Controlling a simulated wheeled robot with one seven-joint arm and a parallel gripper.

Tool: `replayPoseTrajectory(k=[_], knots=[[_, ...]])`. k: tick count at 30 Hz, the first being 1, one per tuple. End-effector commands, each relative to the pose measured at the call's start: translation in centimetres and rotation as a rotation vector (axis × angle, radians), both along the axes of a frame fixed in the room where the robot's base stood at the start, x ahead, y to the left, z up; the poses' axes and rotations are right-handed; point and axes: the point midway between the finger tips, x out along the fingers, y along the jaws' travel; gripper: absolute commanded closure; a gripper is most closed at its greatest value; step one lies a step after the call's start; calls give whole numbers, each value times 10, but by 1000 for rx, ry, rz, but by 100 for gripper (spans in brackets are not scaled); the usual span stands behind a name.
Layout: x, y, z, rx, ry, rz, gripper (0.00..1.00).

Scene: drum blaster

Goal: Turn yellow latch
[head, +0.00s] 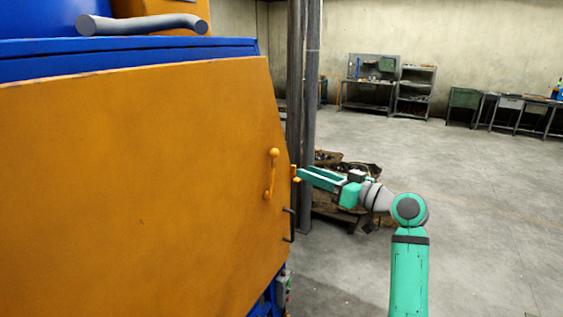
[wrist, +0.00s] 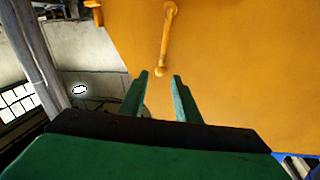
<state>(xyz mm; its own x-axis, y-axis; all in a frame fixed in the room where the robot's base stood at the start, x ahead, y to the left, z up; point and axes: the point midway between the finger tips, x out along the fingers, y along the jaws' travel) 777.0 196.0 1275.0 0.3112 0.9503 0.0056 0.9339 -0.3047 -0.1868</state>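The yellow latch (head: 271,174) is a small handle on the orange door (head: 130,180) of the blue machine, near the door's right edge. It hangs roughly vertical, with a round knob at its top in the head view. My gripper (head: 299,174) is at the door's right edge, a little to the right of the latch. In the wrist view the latch (wrist: 167,38) shows beyond my fingertips (wrist: 161,75), which are apart with nothing between them. The latch's rounded end appears just ahead of the gap; contact is not visible.
A dark handle (head: 290,225) sits on the door edge below the latch. A dark post (head: 305,110) and a loaded pallet (head: 345,200) stand behind my arm. The floor to the right is open.

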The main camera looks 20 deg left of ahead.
Motion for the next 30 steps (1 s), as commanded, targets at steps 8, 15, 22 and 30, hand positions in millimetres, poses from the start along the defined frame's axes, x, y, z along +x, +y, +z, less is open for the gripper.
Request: replayPoseTrajectory(k=[8, 15, 22, 30], knots=[[2, 14, 8, -10, -8, 19, 70], [14, 53, 9, -10, -9, 17, 70], [25, 86, 9, -9, -9, 15, 70], [30, 103, 8, -8, -8, 14, 70]])
